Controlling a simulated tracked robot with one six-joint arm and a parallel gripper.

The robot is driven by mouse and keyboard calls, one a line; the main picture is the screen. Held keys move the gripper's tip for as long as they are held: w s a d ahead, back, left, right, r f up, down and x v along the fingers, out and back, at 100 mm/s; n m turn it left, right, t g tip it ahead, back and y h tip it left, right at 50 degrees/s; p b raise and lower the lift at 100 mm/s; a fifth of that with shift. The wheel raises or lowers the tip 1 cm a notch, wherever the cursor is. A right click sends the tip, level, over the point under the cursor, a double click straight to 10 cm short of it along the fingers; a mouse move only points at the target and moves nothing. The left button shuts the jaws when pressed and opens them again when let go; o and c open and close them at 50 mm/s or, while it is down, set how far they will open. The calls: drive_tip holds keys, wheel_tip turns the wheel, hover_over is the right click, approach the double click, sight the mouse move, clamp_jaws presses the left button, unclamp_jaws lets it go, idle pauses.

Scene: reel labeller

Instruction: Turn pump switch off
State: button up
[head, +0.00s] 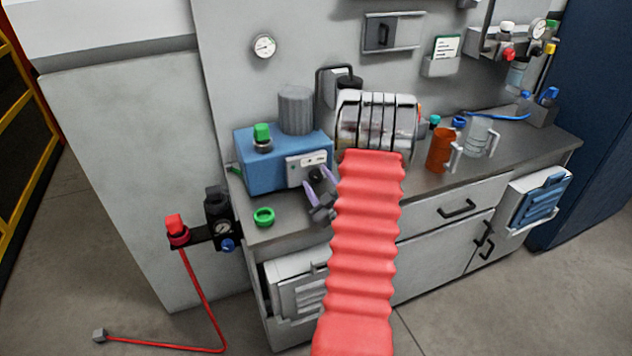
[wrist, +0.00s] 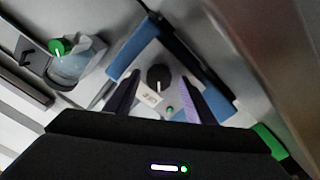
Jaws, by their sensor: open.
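The pump (head: 262,170) is a blue box with a grey cylinder and a green knob on top, at the left of the bench. Its white front panel (head: 299,170) carries a label and a round black switch knob (head: 317,175). In the wrist view the switch (wrist: 158,77) shows a white pointer mark, with a small green light (wrist: 170,109) beside it on the panel. My gripper (head: 320,182) is open and empty in front of the panel. In the wrist view its purple fingers (wrist: 160,87) stand either side of the switch; contact cannot be told.
A green ring (head: 264,216) lies on the bench in front. An orange-brown cup (head: 440,150) stands farther right. A red valve (head: 176,228) and gauge unit project from the bench's left side.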

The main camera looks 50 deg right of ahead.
drive_tip(key=v, duration=1.3)
drive_tip(key=shift+s+a, duration=0.2)
drive_tip(key=shift+s, duration=0.1)
drive_tip(key=shift+f, duration=0.1)
